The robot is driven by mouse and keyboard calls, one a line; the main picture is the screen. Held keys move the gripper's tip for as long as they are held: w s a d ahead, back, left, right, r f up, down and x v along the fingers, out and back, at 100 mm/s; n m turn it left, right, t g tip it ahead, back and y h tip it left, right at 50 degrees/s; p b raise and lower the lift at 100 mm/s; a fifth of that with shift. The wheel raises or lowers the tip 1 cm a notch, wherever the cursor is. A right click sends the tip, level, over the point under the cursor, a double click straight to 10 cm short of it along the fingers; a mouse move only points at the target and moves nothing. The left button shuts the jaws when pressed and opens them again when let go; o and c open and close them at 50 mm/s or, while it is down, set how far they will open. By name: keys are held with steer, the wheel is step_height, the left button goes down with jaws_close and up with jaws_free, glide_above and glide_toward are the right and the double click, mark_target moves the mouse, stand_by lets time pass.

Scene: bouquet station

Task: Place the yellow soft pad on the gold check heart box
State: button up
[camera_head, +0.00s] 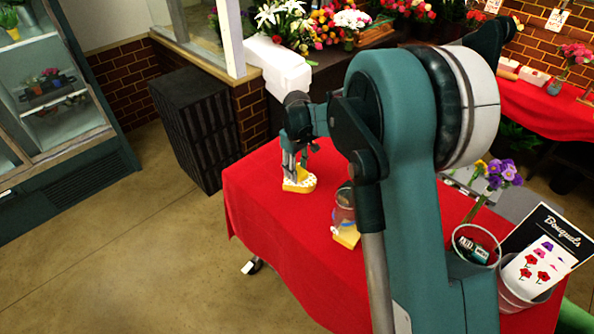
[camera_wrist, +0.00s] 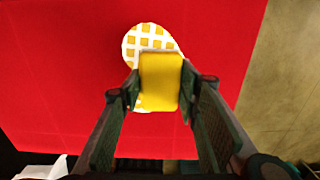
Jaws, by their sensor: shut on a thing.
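The yellow soft pad (camera_wrist: 160,80) is between the two fingers of my gripper (camera_wrist: 160,84) in the wrist view. My gripper is shut on it. The gold check heart box (camera_wrist: 140,40) is white with gold squares and lies behind the pad on the red cloth. The pad covers its middle, so its top edge and a sliver at the bottom show. I cannot tell whether the pad touches the box. In the head view my gripper (camera_head: 293,168) is over the heart box (camera_head: 304,184) near the table's far left corner. The pad is not clear there.
The red-covered table (camera_head: 270,225) has free room to the left and front of the box. A glass jar (camera_head: 344,205) and a yellow item (camera_head: 346,236) stand partly behind my arm. A bucket (camera_head: 477,246), purple flowers (camera_head: 502,173) and a Bouquets sign (camera_head: 545,240) are at the right.

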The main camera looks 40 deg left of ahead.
steer(key=shift+f, duration=0.1)
steer(key=o, duration=0.9)
step_height(320, 180, up, 12)
steer(key=shift+r+b, duration=0.15)
steer(key=shift+b, duration=0.25)
stand_by(0.7)
stand_by(0.4)
